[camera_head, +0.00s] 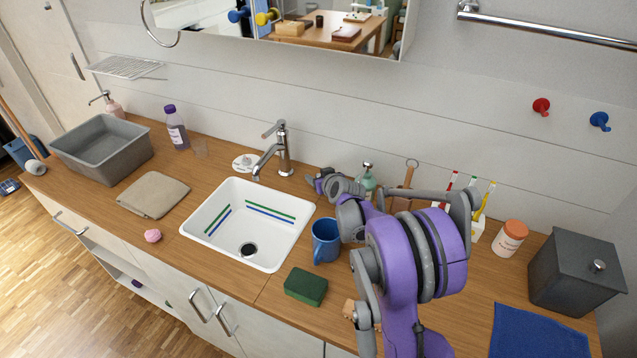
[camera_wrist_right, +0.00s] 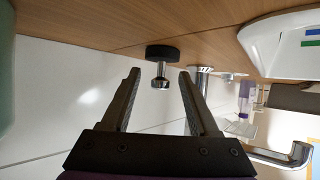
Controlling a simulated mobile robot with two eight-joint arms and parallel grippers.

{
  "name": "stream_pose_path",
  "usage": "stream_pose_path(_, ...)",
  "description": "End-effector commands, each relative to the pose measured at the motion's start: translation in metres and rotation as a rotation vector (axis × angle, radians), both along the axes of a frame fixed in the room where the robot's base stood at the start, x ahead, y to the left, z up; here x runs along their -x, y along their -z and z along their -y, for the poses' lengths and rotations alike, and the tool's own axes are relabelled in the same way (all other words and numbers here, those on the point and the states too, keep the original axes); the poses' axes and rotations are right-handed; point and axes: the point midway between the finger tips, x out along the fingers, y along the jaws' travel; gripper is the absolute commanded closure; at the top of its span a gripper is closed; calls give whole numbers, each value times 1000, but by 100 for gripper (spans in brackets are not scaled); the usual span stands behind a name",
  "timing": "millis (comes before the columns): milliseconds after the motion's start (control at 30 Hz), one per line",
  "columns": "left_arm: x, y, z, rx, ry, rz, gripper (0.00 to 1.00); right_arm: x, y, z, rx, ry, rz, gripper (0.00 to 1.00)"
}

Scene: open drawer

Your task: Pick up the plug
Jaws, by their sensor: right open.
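The plug (camera_wrist_right: 162,52) is a black disc with a chrome knob and sits on the wooden counter in the right wrist view. My right gripper (camera_wrist_right: 158,78) is open, with its two dark fingers on either side of the knob in that picture. Nothing is held between the fingers. In the head view my right gripper (camera_head: 314,180) reaches left, low over the counter just right of the tap. I cannot make out the plug there; the gripper probably hides it. My left gripper is out of view.
The chrome tap (camera_head: 282,150) stands close left of my right gripper, behind the white sink (camera_head: 212,207). A blue mug (camera_head: 325,240) stands in front of the arm. A green soap bottle (camera_head: 366,182) stands close behind. A green sponge (camera_head: 305,286) lies nearer the front edge.

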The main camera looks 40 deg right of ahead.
Motion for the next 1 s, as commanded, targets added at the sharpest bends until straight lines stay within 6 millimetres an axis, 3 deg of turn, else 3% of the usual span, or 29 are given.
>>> stream_pose_path(100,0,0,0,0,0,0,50,0,0,0,0,0,0,43)
stream_pose_path(433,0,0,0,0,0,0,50,0,0,0,0,0,0,100)
stream_pose_path(833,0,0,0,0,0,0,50,0,-2,0,0,0,0,100)
stream_pose_path(1000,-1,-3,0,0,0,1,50,1,-24,0,-1,0,0,100)
